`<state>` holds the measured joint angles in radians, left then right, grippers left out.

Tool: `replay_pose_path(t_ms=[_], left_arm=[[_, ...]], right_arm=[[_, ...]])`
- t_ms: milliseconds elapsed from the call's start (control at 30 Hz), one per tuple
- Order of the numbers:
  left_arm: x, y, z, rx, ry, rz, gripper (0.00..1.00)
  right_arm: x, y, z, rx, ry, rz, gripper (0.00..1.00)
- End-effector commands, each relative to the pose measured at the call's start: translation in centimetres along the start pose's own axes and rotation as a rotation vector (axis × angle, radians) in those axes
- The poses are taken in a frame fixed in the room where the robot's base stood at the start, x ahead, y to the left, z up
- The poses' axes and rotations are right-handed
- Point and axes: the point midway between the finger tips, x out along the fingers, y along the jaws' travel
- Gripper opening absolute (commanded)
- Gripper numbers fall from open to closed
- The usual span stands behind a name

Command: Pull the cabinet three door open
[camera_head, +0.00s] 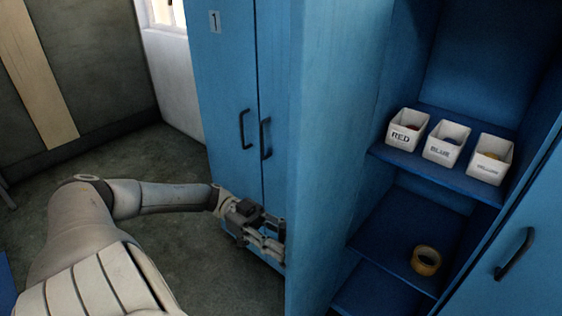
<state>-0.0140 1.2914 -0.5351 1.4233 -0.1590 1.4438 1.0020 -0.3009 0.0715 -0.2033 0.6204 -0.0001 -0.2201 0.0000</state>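A blue cabinet door panel (322,130) stands swung out towards me in the middle of the view, beside an open compartment. No number or handle shows on the face I see; its other face is hidden. My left gripper (272,240) is low on the left side of this panel, with its fingers at the panel's near edge. I cannot tell whether they are open or shut, or whether they hold a handle there. My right gripper is not in view.
A closed door marked 1 (222,70) and its neighbour (275,90) have black handles. White bins for red (405,138), blue (440,153) and yellow (487,168), and a tape roll (426,261), sit on shelves. A handled door (490,285) is at right. Floor (170,235) is clear at left.

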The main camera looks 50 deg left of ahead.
Motion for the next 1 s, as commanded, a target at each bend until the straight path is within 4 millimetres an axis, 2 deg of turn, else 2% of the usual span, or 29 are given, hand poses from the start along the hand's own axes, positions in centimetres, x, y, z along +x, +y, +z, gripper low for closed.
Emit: replay_pose_path(t_ms=[100,233,700,1000], left_arm=[[-0.1,0.0,0.0,0.001,0.001,0.0,0.34],[-1.0,-0.1,0.0,0.001,0.0,-0.002,0.34],[-9.6,-0.1,0.0,0.001,0.0,-0.004,0.34],[-11.8,0.0,0.0,0.0,0.0,-0.001,0.34]], right_arm=[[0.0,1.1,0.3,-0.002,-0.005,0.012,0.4],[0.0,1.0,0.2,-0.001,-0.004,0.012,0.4],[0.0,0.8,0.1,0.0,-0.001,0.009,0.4],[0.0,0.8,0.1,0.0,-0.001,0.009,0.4]])
